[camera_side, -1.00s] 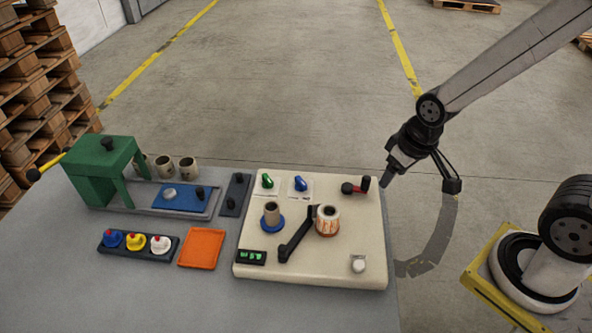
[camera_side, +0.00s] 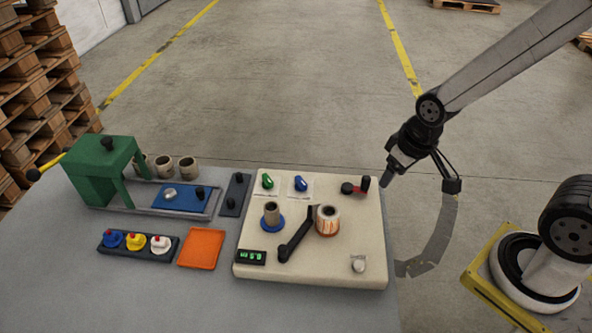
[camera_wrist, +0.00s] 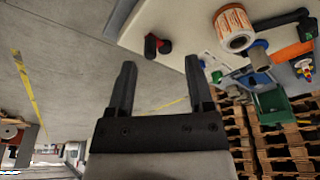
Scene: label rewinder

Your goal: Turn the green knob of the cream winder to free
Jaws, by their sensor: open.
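The cream winder (camera_side: 330,262) sits at the table's right end in the side view. Its green knob (camera_side: 267,182) is at the back left corner on a pale label plate. The plate's marks are too small to read. The green knob also shows, small, in the wrist view (camera_wrist: 216,76). My gripper (camera_side: 420,184) is open and empty, off the winder's right side and well apart from the knob. In the wrist view both fingers of my gripper (camera_wrist: 160,64) are spread with nothing between them.
A blue knob (camera_side: 300,184) stands right of the green one. A red-and-black crank (camera_side: 354,187) is at the back right. A label roll (camera_side: 327,221), an empty core (camera_side: 271,215) and a black arm (camera_side: 296,238) rise from the winder. A green press (camera_side: 95,172) stands left.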

